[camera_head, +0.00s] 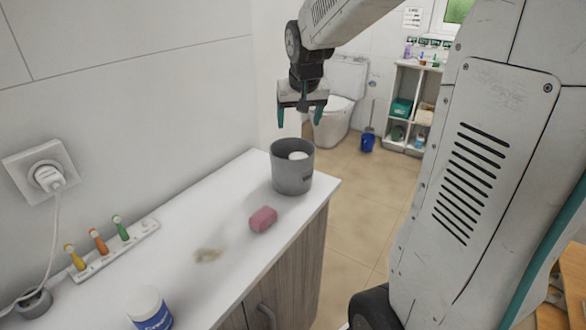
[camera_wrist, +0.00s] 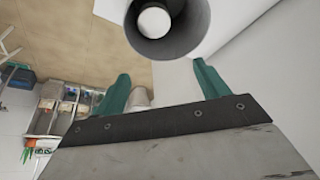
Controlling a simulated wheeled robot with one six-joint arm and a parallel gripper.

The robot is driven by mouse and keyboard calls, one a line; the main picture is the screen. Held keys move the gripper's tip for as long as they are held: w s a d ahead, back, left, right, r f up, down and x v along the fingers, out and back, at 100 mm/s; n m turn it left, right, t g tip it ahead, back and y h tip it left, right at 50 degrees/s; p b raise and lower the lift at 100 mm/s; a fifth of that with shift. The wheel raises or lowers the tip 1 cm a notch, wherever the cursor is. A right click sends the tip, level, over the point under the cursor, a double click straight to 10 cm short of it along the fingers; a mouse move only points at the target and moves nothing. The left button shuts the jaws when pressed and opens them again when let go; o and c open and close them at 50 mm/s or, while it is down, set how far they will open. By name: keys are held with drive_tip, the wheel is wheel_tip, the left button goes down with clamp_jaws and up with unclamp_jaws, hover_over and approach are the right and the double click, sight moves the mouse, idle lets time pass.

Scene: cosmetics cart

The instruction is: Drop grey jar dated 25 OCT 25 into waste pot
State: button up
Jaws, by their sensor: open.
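A grey pot (camera_head: 291,180) stands upright near the far end of the white counter. A round white-topped thing lies inside the pot (camera_head: 298,155); it also shows in the wrist view (camera_wrist: 154,22). Its sides are hidden and no date is readable, so I cannot tell whether it is the grey jar. My gripper (camera_head: 300,112) is open and empty, pointing down above the pot with a gap. In the wrist view its teal fingers (camera_wrist: 161,76) stand apart, with the pot (camera_wrist: 188,42) beyond them at the top edge.
A plugged charger (camera_head: 47,176) is on the wall. A toilet (camera_head: 335,125) and shelf stand behind.

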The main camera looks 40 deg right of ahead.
drive_tip(key=v, duration=0.6)
drive_tip(key=shift+s+a, duration=0.1)
drive_tip(key=s+a+f+n+g, duration=0.1)
drive_tip(key=s+a+f, duration=0.1)
drive_tip(key=s+a, duration=0.3)
drive_tip(key=s+a+f+n+g+y, duration=0.1)
drive_tip(key=s+a, duration=0.4)
drive_tip(key=s, duration=0.6)
drive_tip(key=s+a+f+n, duration=0.3)
drive_tip(key=s+a, duration=0.2)
drive_tip(key=s, duration=0.4)
drive_tip(key=shift+a+g+y, duration=0.25)
drive_tip(key=shift+g+y, duration=0.15)
